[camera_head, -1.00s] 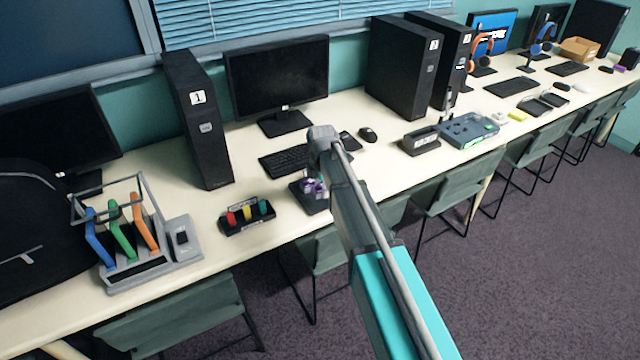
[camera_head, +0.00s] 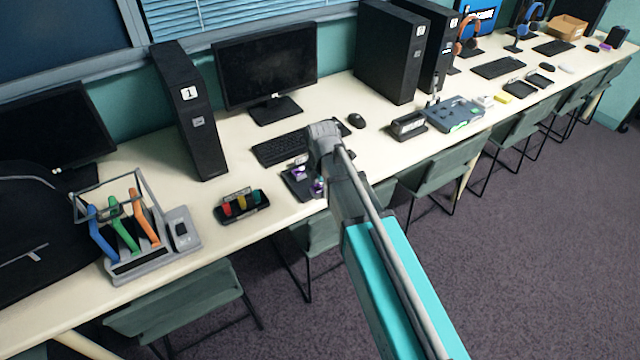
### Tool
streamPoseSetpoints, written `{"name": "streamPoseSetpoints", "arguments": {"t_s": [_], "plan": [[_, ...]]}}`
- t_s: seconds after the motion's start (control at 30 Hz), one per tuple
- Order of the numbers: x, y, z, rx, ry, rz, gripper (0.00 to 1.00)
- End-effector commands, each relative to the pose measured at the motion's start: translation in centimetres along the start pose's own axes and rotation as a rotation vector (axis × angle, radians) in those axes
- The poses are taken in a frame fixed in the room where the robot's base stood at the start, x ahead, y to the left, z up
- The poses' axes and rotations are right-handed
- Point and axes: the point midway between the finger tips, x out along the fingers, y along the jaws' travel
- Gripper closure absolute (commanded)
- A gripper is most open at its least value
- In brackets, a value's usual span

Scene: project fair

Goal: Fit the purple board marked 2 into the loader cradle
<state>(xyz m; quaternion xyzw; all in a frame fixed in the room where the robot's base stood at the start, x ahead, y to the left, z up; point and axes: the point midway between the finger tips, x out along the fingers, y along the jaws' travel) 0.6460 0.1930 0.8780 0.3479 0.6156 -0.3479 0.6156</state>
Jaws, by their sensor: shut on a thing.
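My arm crosses the middle of the view, its grey wrist (camera_head: 325,138) over the table's front part. My gripper's fingers are hidden behind the wrist and forearm, so what they hold does not show. A small purple piece with a pale mark (camera_head: 299,172) shows left of the wrist, at a dark tray-like base (camera_head: 297,188). Another purple bit (camera_head: 318,187) shows beside the forearm. I cannot read a number on either, or tell whether either is held. I cannot tell for sure which fixture is the loader cradle; a dark slotted holder (camera_head: 408,127) stands to the right.
A dark block with red, yellow and teal pieces (camera_head: 242,207) and a grey unit with blue, green and orange levers (camera_head: 150,245) stand to the left. A keyboard (camera_head: 280,149) and mouse (camera_head: 356,121) lie behind. A grey-blue panel (camera_head: 455,113) lies right. Chairs (camera_head: 440,170) line the front.

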Motion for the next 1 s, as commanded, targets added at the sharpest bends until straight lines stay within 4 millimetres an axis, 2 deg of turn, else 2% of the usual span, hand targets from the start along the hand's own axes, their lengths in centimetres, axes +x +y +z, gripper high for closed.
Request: {"name": "streamPoseSetpoints", "arguments": {"t_s": [0.57, 1.0], "plan": [[-0.1, 0.0, 0.0, 0.0, 0.0, 0.0, 0.88], [-3.4, 0.0, 0.0, 0.0, 0.0, 0.0, 0.88]]}}
